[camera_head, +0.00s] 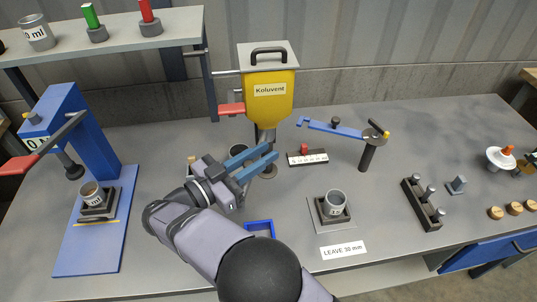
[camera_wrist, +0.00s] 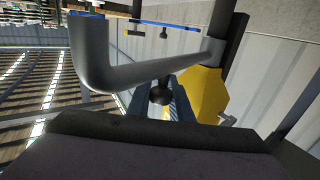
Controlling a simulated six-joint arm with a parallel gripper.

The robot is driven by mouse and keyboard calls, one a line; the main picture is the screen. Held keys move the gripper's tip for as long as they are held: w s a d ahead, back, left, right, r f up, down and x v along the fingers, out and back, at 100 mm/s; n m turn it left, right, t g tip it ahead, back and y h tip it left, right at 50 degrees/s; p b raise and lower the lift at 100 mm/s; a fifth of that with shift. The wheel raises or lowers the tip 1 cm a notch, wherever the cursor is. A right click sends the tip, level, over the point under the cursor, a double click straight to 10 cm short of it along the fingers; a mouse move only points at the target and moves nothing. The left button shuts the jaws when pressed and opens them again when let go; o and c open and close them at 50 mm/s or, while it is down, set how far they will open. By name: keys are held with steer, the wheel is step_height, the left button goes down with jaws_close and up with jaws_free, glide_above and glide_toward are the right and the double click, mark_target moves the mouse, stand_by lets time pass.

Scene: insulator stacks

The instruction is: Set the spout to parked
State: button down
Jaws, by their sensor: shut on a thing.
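The spout (camera_head: 265,134) is a dark grey pipe under the yellow Koluvent hopper (camera_head: 270,104). In the wrist view the spout (camera_wrist: 140,74) runs across as a bent grey tube, its free end at upper left, with part of the yellow hopper (camera_wrist: 208,95) behind it. My gripper (camera_head: 262,158) has blue fingers and is shut at the spout, below the hopper. The fingers hide the exact contact in the head view. A black knob (camera_wrist: 160,93) shows below the tube in the wrist view. I see no clear parked mark.
A blue press (camera_head: 75,125) with a cup stands left. A grey cup (camera_head: 335,203) sits on a square base in front. A blue tray (camera_head: 260,229) lies near my forearm.

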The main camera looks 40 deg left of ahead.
steer(key=shift+s+a+r+m+h, duration=0.1)
steer(key=shift+s+a+m+h, duration=0.1)
steer(key=shift+a+m+h, duration=0.35)
steer(key=shift+r+h, duration=0.1)
steer(key=shift+h, duration=0.15)
steer(key=c, duration=1.6)
jaws_free()
steer(key=shift+s, duration=0.15)
steer(key=shift+s+a+f, duration=0.1)
steer(key=shift+s+f, duration=0.1)
steer(key=shift+r+b+v, duration=0.1)
steer(key=shift+b+v, duration=0.5)
steer(key=shift+v, duration=1.1)
steer(key=shift+r+b+v, duration=0.15)
steer(key=shift+b+v, duration=0.4)
steer(key=shift+v, duration=1.1)
steer(key=shift+c, duration=0.6)
